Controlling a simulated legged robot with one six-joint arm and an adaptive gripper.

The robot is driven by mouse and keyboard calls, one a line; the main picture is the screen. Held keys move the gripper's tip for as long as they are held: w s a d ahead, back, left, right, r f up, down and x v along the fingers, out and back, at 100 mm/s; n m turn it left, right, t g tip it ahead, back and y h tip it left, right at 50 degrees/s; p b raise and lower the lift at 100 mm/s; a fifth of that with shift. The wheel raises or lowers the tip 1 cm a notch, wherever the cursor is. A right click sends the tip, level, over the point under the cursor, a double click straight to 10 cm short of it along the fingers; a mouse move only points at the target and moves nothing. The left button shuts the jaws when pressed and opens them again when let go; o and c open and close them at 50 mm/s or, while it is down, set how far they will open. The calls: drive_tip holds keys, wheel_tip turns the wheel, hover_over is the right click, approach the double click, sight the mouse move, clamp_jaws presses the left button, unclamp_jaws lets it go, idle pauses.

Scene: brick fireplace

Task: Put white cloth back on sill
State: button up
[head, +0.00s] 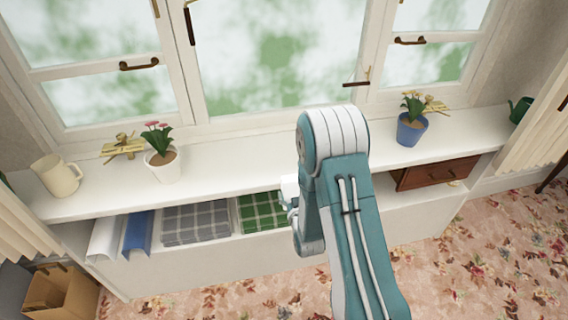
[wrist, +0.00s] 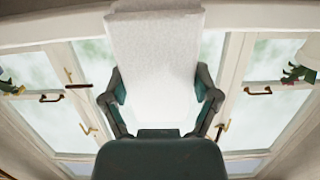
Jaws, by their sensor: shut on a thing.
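The white cloth (wrist: 155,50) shows in the wrist view as a pale, textured strip between my gripper's fingers (wrist: 162,90). My gripper is shut on it. In the head view, only a small white piece of the cloth (head: 289,187) shows left of my arm, near the sill's front edge. My arm hides most of the gripper there. The sill (head: 235,158) is a long white ledge under the windows. I cannot tell whether the cloth touches it.
On the sill are a cream jug (head: 57,177), a white flowerpot (head: 163,167), a blue flowerpot (head: 411,130) and a green watering can (head: 520,110). Folded checked cloths (head: 197,223) lie on the shelf below. A wooden drawer (head: 435,173) is at right. The sill's middle looks clear.

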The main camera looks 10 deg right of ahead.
sight(293, 193)
drive_tip(key=shift+w+d+r+g, duration=0.2)
drive_tip(key=shift+w+g, duration=0.2)
drive_tip(key=shift+g, duration=0.3)
drive_tip(key=shift+a+g, duration=0.1)
drive_tip(key=shift+g, duration=0.4)
drive_tip(key=shift+s+a+r+g, duration=0.1)
drive_tip(key=shift+a+r+g, duration=0.15)
drive_tip(key=shift+g, duration=0.35)
drive_tip(key=shift+s+a+r+g, duration=0.1)
drive_tip(key=shift+a+r+g, duration=0.15)
drive_tip(key=shift+g, duration=0.35)
drive_tip(key=g, duration=0.1)
drive_tip(key=s+r+g, duration=0.1)
drive_tip(key=g, duration=0.1)
drive_tip(key=shift+s+d+r, duration=0.1)
drive_tip(key=shift+s+d, duration=0.15)
drive_tip(key=shift+d, duration=0.1)
drive_tip(key=shift+s+a+r+g, duration=0.2)
drive_tip(key=shift+s+r+g, duration=0.3)
drive_tip(key=shift+s+g, duration=0.25)
drive_tip(key=shift+s+r+g, duration=0.2)
drive_tip(key=shift+r+g, duration=0.05)
drive_tip(key=shift+g, duration=0.2)
